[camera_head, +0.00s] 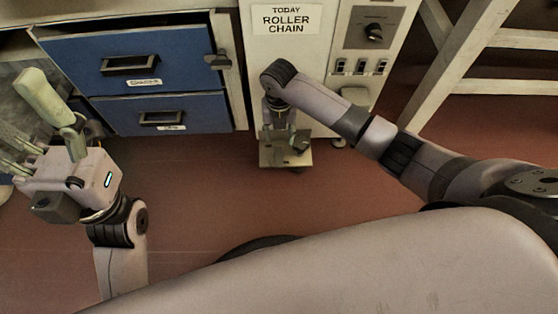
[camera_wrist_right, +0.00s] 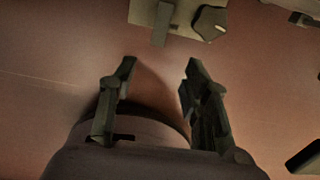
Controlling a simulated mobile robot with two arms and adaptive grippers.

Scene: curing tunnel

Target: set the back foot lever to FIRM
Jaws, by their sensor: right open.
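My right gripper (camera_wrist_right: 160,65) is open and empty over the red floor, its dark fingers apart. In the head view its wrist reaches down in front of the cabinet, and the fingers are hard to make out. A beige plate (camera_wrist_right: 180,14) lies past the fingertips, bearing a dark pointed knob (camera_wrist_right: 210,22) and a small upright piece. The plate (camera_head: 303,158) also shows low in front of the cabinet in the head view. I cannot tell whether the knob is the foot lever, and no FIRM mark is legible. My left gripper (camera_head: 28,130) has pale digits spread apart and holds nothing visible.
A pale cabinet (camera_head: 258,48) with a ROLLER CHAIN sign, a dark dial (camera_head: 374,32) and several switches stands at the back. Blue drawers (camera_head: 75,58) stand to its left. A pale frame (camera_head: 455,60) stands at right. The red floor (camera_head: 205,190) between is clear.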

